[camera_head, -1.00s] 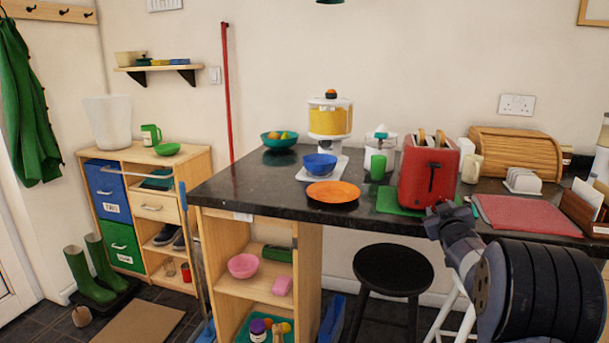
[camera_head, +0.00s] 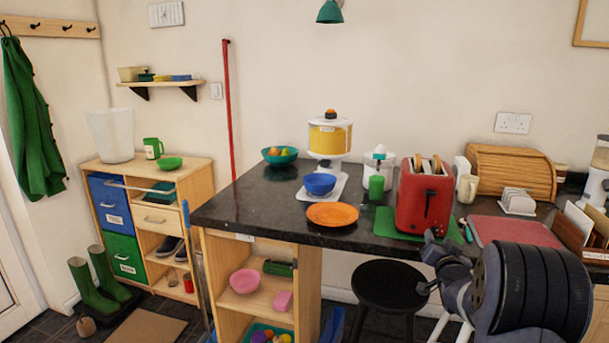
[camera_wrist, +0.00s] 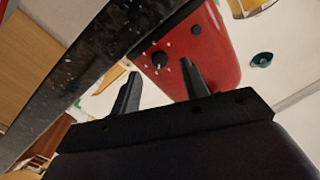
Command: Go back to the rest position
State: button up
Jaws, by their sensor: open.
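My gripper (camera_wrist: 162,85) is open in the wrist view, with nothing between its two black fingers. In the head view my arm is folded at the lower right, in front of the counter's near edge, and its fingers are hard to make out there. The red toaster (camera_head: 425,196) stands on a green mat on the dark granite counter (camera_head: 260,205), with slices of bread in its slots. The toaster also shows in the wrist view (camera_wrist: 207,55), beyond the fingers and apart from them.
An orange plate (camera_head: 333,214), a blue bowl (camera_head: 319,184) and a green cup (camera_head: 376,187) are left of the toaster. A red mat (camera_head: 515,232) lies to its right. A black stool (camera_head: 390,286) stands below the counter.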

jog(key=s+a, duration=0.1)
jog(key=s, duration=0.5)
dwell(0.3)
